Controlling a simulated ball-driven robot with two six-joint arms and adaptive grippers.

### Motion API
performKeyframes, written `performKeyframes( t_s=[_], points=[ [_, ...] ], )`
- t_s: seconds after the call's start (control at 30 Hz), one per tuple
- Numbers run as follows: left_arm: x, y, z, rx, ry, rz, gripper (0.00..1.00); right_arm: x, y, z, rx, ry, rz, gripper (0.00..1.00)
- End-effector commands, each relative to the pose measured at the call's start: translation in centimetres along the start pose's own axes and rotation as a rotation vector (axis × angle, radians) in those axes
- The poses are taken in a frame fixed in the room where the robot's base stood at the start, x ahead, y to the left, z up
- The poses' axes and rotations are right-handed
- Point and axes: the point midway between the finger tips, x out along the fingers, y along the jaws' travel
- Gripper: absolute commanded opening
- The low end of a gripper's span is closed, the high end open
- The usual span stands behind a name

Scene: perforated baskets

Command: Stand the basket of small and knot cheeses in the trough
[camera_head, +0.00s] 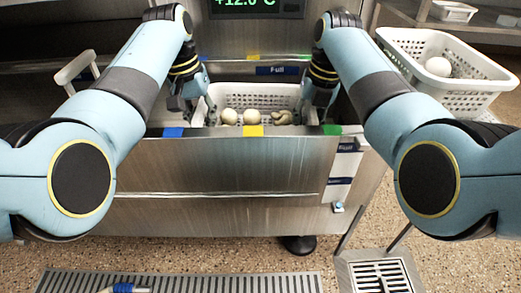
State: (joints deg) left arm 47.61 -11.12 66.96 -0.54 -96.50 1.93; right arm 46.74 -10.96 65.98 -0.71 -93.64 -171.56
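A white perforated basket (260,101) is between my two grippers at the trough, in the middle of the head view. In it lie small round cheeses (229,116) (250,117) and a knot cheese (282,117). The steel trough (215,160) has its front wall before the basket, hiding the basket's lower part. I cannot tell whether the basket rests on the trough floor. My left gripper (188,104) is at the basket's left end and my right gripper (317,108) at its right end. Their fingers are small and dark, so their grip is unclear.
Blue (173,132), yellow (254,131) and green (331,130) marks line the trough's front edge. Another white basket (467,75) with a round cheese (438,67) stands at right. A display (256,5) is behind. A floor drain (379,276) lies in front.

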Motion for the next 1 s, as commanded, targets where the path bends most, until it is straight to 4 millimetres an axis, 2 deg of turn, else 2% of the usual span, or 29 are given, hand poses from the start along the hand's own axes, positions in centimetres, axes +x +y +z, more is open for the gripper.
performKeyframes(
  t_s=[0.03,0.27,0.9,1.0],
  points=[
    [-0.1,-0.8,-0.1,-0.006,0.002,-0.018,0.0,-0.1,-0.7,0.1,0.004,-0.003,-0.016,0.0],
    [0.5,-0.9,0.0,-0.006,0.0,-0.018,0.0,0.5,-0.8,0.1,0.004,-0.001,-0.017,0.0],
    [4.2,-1.5,0.1,-0.005,0.0,-0.019,0.0,4.1,-1.4,0.0,0.003,-0.001,-0.017,0.0],
    [4.2,-1.5,0.1,-0.005,0.0,-0.018,0.15,4.2,-1.4,-0.1,0.003,-0.001,-0.016,0.15]
  ],
)
